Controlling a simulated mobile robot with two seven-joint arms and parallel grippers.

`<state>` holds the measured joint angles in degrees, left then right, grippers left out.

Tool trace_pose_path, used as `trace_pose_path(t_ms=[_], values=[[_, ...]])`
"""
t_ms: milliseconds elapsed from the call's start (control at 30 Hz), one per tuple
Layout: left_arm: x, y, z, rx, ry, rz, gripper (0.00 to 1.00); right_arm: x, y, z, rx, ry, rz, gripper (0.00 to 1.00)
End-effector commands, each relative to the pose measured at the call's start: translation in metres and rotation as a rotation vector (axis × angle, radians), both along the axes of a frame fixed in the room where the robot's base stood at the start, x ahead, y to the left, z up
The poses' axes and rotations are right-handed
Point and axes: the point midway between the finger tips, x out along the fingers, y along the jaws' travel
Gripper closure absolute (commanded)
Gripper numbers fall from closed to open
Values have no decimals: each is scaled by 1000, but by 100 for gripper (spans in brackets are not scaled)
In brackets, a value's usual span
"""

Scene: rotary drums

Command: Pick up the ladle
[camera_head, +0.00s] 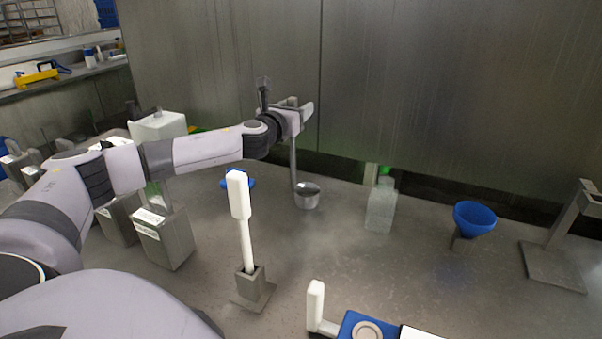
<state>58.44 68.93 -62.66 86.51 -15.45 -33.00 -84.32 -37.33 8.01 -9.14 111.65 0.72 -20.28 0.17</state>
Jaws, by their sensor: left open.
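The ladle (308,196) has a metal cup low over the grey worktop and a long thin upright handle. Its handle rises from the cup toward my left gripper (298,108), which is at the handle's upper end. The left gripper is open. The fingers are small in the picture, and I cannot tell whether they touch the handle. My right gripper is not in view.
A white-handled tool (239,195) stands upright in a metal holder in front. A blue funnel (474,218) and a metal stand (555,262) are at right. A clear block (381,207) is right of the ladle. A metal wall (430,90) rises behind.

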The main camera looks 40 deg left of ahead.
Motion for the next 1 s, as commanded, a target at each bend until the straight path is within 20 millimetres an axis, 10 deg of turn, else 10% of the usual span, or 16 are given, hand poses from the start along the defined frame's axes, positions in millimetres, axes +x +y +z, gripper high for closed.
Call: trace_pose_path(t_ms=[133,300,767,1000], values=[[0,0,0,0,0,0,47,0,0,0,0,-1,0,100],[0,0,0,0,0,0,99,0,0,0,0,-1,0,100],[0,0,7,1,-3,1,100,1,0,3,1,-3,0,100],[0,0,43,-1,-7,0,100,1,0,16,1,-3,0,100]])
